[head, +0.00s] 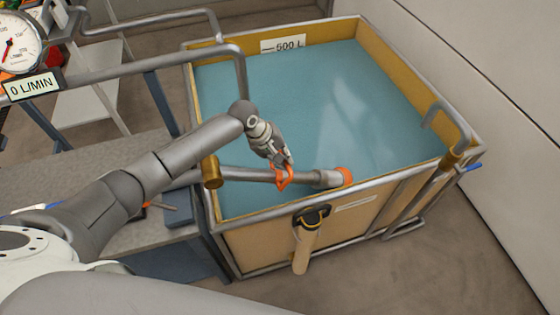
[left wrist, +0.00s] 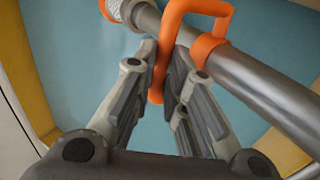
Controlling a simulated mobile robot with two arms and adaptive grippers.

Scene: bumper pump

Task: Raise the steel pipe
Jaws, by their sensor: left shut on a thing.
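The steel pipe (head: 247,175) is a grey tube that reaches from the tank's left wall into the tank. Its far end is orange (head: 345,176) and is close to the blue-green water (head: 310,110); I cannot tell whether it touches. An orange handle (head: 284,176) stands on the pipe. In the left wrist view the pipe (left wrist: 262,92) runs diagonally, with the orange handle (left wrist: 166,45) beside it. My left gripper (head: 283,165) is shut on the handle, and its fingers (left wrist: 160,88) lie on both sides of it. My right gripper is out of view.
The tank (head: 398,57) has wooden walls, metal edging and a "500 L" label (head: 283,45). A dial gauge (head: 18,43) and a "0 L/MIN" sign (head: 32,87) are at upper left. A bent pipe (head: 450,118) sits at the right corner. Grey pipes cross the left side.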

